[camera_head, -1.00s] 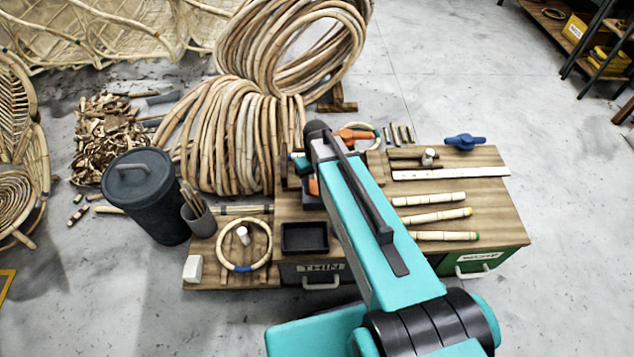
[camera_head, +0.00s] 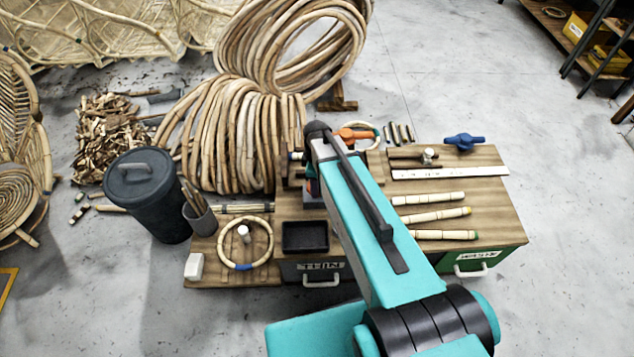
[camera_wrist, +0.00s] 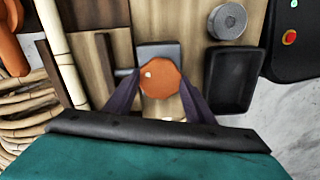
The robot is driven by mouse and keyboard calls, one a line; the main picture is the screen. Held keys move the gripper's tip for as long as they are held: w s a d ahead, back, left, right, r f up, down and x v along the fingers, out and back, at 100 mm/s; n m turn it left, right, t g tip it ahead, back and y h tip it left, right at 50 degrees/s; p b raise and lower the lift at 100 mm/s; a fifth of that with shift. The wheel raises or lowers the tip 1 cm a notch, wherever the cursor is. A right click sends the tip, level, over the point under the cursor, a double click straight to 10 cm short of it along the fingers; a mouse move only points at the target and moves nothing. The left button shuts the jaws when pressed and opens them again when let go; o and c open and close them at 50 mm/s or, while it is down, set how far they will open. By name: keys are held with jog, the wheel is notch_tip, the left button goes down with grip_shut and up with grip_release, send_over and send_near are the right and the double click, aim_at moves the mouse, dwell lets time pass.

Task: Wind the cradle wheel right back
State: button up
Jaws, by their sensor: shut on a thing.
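The cradle wheel (camera_wrist: 161,79) is an orange, roughly round knob in the middle of the wrist view. It sits in front of a grey metal block (camera_wrist: 156,50). My gripper (camera_wrist: 159,97) has its two dark fingers on either side of the wheel, shut on it. A pale rattan pole (camera_wrist: 62,52) runs along the left of the wheel, apart from my fingers. In the head view my arm hides most of the wheel and the gripper.
A black tray (camera_wrist: 232,104) and a grey round piece (camera_wrist: 228,20) lie right of the wheel. In the head view, rattan sticks (camera_head: 430,198), a ruler (camera_head: 450,173) and a blue-handled tool (camera_head: 464,142) lie on the bench's right. A rattan ring (camera_head: 268,252) lies at left.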

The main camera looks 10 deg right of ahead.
jog(key=n, duration=0.6)
jog(key=shift+s+n, duration=0.15)
jog(key=shift+n, duration=0.25)
jog(key=o, duration=1)
jog(key=shift+o, duration=0.2)
jog(key=shift+r, duration=0.1)
notch_tip(320, 180, up, 14)
jog(key=shift+f, duration=0.2)
dwell(0.3)
dwell(0.5)
